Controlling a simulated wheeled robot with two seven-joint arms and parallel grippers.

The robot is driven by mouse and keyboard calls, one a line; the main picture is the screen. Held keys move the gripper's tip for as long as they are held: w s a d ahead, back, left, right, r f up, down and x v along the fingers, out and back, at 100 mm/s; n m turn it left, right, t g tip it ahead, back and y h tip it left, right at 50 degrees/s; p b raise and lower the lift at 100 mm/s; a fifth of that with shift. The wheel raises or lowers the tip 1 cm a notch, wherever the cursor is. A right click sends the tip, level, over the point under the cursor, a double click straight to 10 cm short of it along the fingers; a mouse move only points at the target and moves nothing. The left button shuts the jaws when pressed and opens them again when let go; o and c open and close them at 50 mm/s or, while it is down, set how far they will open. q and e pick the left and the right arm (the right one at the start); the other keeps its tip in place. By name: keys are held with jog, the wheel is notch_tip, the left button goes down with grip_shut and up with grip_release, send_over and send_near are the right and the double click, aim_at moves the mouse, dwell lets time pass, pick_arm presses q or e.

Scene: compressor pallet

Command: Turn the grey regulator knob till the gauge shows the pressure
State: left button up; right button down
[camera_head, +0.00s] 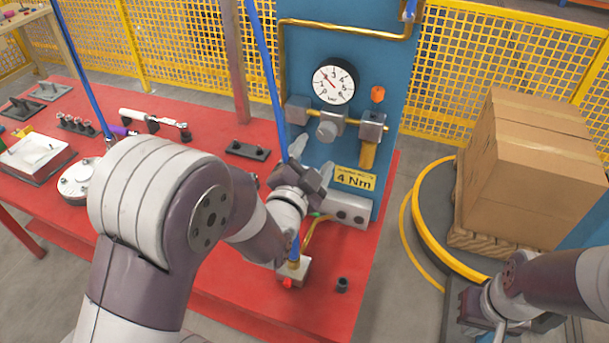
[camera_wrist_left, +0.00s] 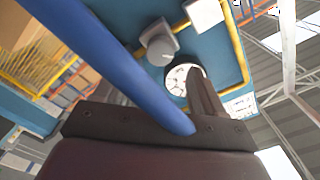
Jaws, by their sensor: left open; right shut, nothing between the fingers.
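The grey regulator knob (camera_head: 327,130) sits on the front of the regulator under the gauge on the blue panel; it also shows in the left wrist view (camera_wrist_left: 160,49). The round white gauge (camera_head: 334,84) has its red needle pointing to the upper left, near the 2; the wrist view also shows the gauge (camera_wrist_left: 182,79), partly behind a finger. My left gripper (camera_head: 311,161) is open and empty, just below the knob and apart from it. My right gripper (camera_head: 503,327) is shut and empty at the lower right, far from the panel.
A blue hose (camera_head: 266,60) hangs close by my left gripper and crosses the wrist view. The red table (camera_head: 225,185) holds tools and fittings. A cardboard box (camera_head: 535,150) stands on a pallet at right.

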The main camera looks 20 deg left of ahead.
pick_arm(q)
jog(key=s, duration=0.6)
notch_tip(320, 180, down, 8)
jog(key=f+n+g, duration=0.1)
jog(key=n+g, duration=0.3)
jog(key=g, duration=0.3)
jog(key=s+a+f+n+g, duration=0.1)
jog(key=s+f+n+g, duration=0.2)
jog(key=s+g, duration=0.6)
jog(key=s+n, duration=0.2)
jog(key=shift+s+a+f+g+y, duration=0.2)
jog(key=shift+s+a+g+y, duration=0.1)
jog(key=shift+s+a, duration=0.1)
dwell(1.7)
